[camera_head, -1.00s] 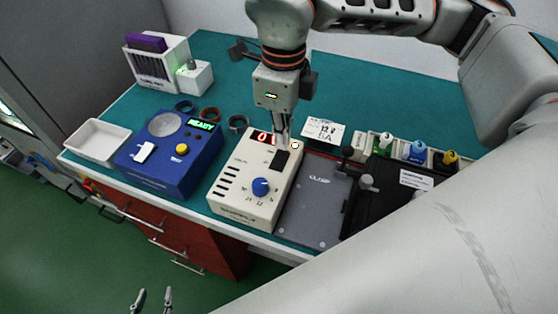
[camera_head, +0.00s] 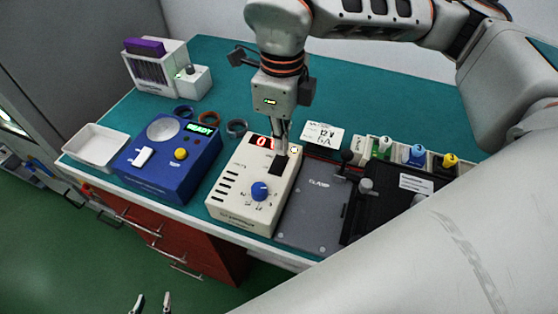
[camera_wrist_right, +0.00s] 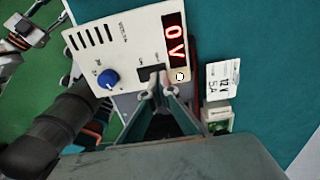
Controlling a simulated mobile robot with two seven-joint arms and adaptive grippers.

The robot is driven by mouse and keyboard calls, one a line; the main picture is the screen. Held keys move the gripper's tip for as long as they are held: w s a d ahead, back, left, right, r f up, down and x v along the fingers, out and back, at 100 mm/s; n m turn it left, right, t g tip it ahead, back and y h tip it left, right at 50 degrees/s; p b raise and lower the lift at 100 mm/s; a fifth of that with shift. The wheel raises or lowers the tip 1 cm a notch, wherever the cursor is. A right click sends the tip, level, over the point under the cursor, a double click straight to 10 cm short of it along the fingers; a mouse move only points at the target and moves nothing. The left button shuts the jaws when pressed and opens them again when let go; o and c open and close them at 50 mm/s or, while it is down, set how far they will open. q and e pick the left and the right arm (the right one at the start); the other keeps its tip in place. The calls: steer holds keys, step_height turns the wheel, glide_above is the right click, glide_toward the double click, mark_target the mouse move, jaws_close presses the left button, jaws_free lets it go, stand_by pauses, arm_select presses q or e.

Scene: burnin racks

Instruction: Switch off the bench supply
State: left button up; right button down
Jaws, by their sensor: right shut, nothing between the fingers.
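The bench supply (camera_head: 232,208) is a cream box at the front middle of the bench, with a blue knob (camera_head: 260,191), a red display (camera_head: 260,142) and a black rocker switch (camera_head: 278,168). In the right wrist view the display (camera_wrist_right: 174,40) reads 0 V. The switch (camera_wrist_right: 150,73) shows there just beyond my fingertips. My right gripper (camera_head: 281,148) is shut and empty, pointing down over the supply's top beside the switch; I cannot tell whether it touches. Its fingertips also show in the right wrist view (camera_wrist_right: 163,88). My left gripper (camera_head: 151,303) is open and empty, low over the floor.
A blue READY box (camera_head: 165,185) and a white tray (camera_head: 95,146) stand to the left. A grey clamp plate (camera_head: 312,215) lies close on the right, with a 12 V 5 A card (camera_head: 322,135) behind it. Bottles (camera_head: 416,154) stand further right.

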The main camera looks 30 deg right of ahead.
mark_target(281, 157)
steer(key=shift+f+b, duration=0.75)
steer(key=shift+f, duration=0.35)
stand_by(1.0)
steer(key=shift+r, duration=0.15)
steer(key=shift+r+p, duration=1.15)
steer(key=shift+r, duration=0.6)
steer(key=shift+r+p, duration=0.9)
steer(key=shift+r, duration=0.8)
steer(key=shift+f, duration=0.1)
